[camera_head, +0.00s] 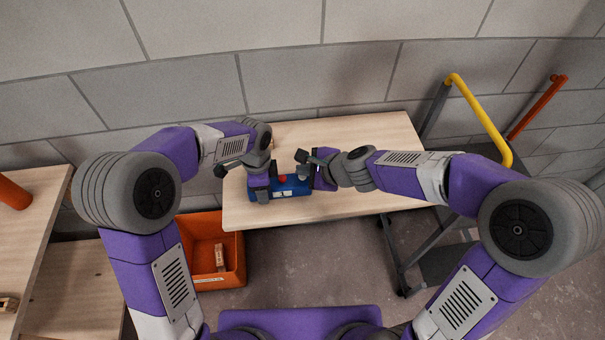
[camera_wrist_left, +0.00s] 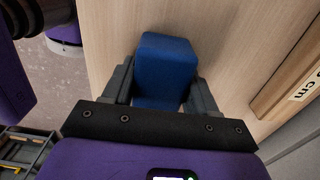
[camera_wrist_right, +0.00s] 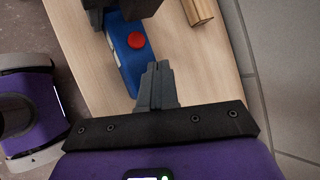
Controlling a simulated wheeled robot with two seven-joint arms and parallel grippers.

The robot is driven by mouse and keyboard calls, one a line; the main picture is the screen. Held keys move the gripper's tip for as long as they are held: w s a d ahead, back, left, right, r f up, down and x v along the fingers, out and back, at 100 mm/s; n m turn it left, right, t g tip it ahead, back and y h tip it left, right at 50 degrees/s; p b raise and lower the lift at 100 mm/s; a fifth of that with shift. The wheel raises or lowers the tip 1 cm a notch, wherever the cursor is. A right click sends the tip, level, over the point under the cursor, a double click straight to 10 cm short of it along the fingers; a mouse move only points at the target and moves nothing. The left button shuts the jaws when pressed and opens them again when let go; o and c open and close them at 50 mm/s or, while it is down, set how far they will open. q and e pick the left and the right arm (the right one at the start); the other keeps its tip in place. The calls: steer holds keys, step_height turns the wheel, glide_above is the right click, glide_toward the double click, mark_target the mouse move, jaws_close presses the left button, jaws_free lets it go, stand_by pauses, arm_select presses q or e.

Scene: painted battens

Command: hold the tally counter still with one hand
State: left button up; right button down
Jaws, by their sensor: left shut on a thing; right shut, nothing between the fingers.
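The tally counter is a blue box (camera_head: 301,189) with a red button (camera_head: 283,178) on top and pale windows on its front, lying near the front edge of the wooden table. My left gripper (camera_head: 260,187) is shut on its left end; in the left wrist view the blue body (camera_wrist_left: 166,70) sits between the two fingers. My right gripper (camera_head: 306,174) is shut and empty beside the counter's right end. In the right wrist view its closed fingertips (camera_wrist_right: 157,78) are just short of the counter (camera_wrist_right: 130,70) and its red button (camera_wrist_right: 137,41); I cannot tell whether they touch.
The table (camera_head: 350,203) is clear to the right. A wooden batten lies behind the counter (camera_wrist_right: 199,10), and one with a "cm" label shows in the left wrist view (camera_wrist_left: 287,80). An orange crate (camera_head: 238,273) stands below left. A yellow-handled cart (camera_head: 487,118) stands at the right.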

mark_target(304, 178)
steer(key=shift+f, duration=0.55)
stand_by(0.5)
steer(key=shift+r, duration=1)
step_height(304, 178, up, 2)
steer(key=shift+a+r, duration=0.1)
steer(key=shift+r, duration=1.4)
arm_select(q)
steer(key=o, duration=1.2)
